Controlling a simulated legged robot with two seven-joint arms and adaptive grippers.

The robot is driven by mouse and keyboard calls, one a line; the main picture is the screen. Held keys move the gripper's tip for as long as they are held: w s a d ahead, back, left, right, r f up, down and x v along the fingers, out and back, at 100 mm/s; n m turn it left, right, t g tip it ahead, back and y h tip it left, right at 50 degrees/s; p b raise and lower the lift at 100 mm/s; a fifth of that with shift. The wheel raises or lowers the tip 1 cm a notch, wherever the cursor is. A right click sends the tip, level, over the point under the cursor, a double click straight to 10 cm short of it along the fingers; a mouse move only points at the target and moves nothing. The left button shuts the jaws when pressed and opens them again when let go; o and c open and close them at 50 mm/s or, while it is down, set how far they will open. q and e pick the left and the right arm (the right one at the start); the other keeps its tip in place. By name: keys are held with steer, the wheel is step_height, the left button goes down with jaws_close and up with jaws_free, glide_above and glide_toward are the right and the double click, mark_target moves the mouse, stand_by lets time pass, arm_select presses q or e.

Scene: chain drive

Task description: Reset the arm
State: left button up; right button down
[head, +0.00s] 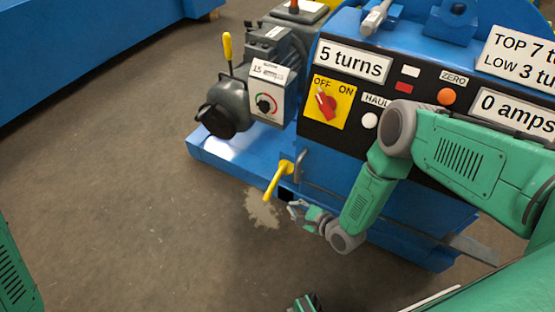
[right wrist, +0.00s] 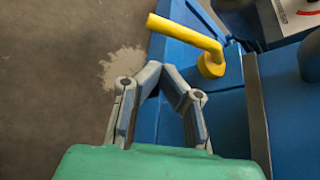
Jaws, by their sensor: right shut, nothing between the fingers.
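My right arm crosses the right half of the head view, in front of the blue machine (head: 420,215). My right gripper (head: 296,208) is beside the machine's lower front edge, close below the yellow lever (head: 278,180). In the right wrist view its fingertips (right wrist: 157,72) meet, with nothing between them. The yellow lever (right wrist: 188,35) is in front of and to the right of the fingertips there, apart from them in the picture. My left gripper cannot be made out.
The front panel carries a red OFF/ON switch (head: 326,103), a white button (head: 369,120), an orange ZERO button (head: 446,96) and displays reading "5 turns" and "0 amps". A motor unit (head: 268,92) stands left of the panel. Open floor (head: 110,170) lies to the left.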

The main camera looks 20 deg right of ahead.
steer(key=s+a+r+n+g+h+p, duration=0.15)
steer(key=s+r+n+g+p, duration=0.35)
steer(key=s+r+n, duration=0.5)
arm_select(q)
step_height(320, 180, up, 9)
steer(key=p, duration=0.4)
arm_select(e)
steer(key=s+d+r+n+g+h, duration=0.2)
steer(key=s+d+r+n+g, duration=0.1)
steer(key=s+r+n, duration=0.3)
steer(key=s+d+r+n+g+h, duration=0.2)
steer(key=s+d+r+n, duration=0.4)
steer(key=s, duration=0.4)
steer(key=r+n+g, duration=0.1)
steer(key=n, duration=0.1)
steer(key=shift+r+n, duration=0.25)
steer(key=shift+n, duration=0.15)
arm_select(q)
steer(key=shift+d+r, duration=0.15)
steer(key=shift+d, duration=0.15)
arm_select(e)
steer(key=shift+d, duration=0.15)
arm_select(q)
steer(key=shift+a, duration=0.1)
steer(key=shift+w, duration=0.1)
steer(key=shift+c, duration=0.4)
